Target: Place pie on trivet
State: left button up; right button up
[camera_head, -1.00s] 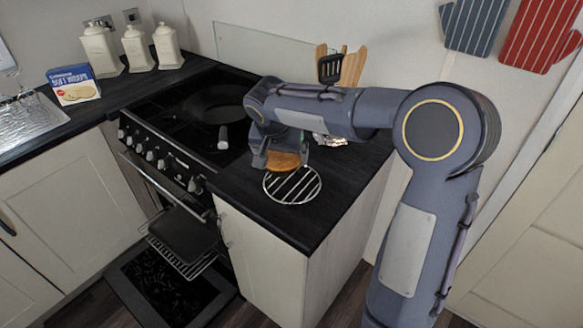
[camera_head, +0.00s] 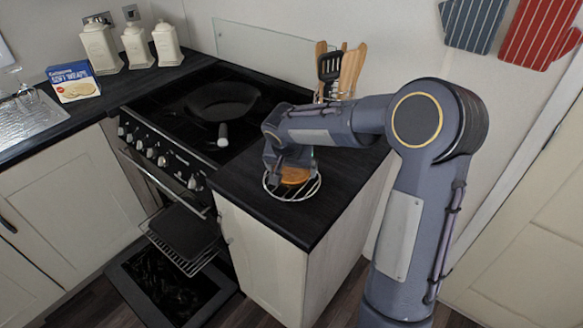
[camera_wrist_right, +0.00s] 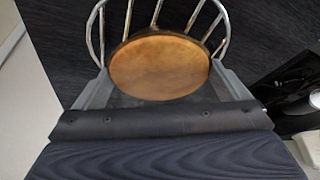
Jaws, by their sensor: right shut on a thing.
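The pie (camera_head: 294,176) is round and golden brown. It sits over the round wire trivet (camera_head: 291,198) on the dark counter to the right of the cooker. My right gripper (camera_head: 289,171) is shut on the pie, above the trivet. In the right wrist view the pie (camera_wrist_right: 160,66) lies between the two fingers, and the trivet's metal bars (camera_wrist_right: 208,25) show beyond and around it. I cannot tell whether the pie touches the bars. My left gripper is not in view.
The oven door (camera_head: 183,234) is open below. The counter's front right part is clear.

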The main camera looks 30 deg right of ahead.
jog(key=o, duration=0.8)
jog(key=shift+c, duration=0.2)
jog(key=v, duration=1.2)
jog(key=s+a+f+n+y, duration=0.2)
jog(key=s, duration=0.6)
jog(key=s+a+f+n+t+y, duration=0.1)
jog(key=s+a+n+y, duration=0.1)
jog(key=s, duration=0.6)
jog(key=s+a+f+n+t+y, duration=0.1)
jog(key=s+a, duration=0.3)
jog(key=s, duration=0.5)
jog(key=shift+f+n+y, duration=0.85)
jog(key=shift+n+y, duration=0.05)
jog(key=shift+s, duration=0.1)
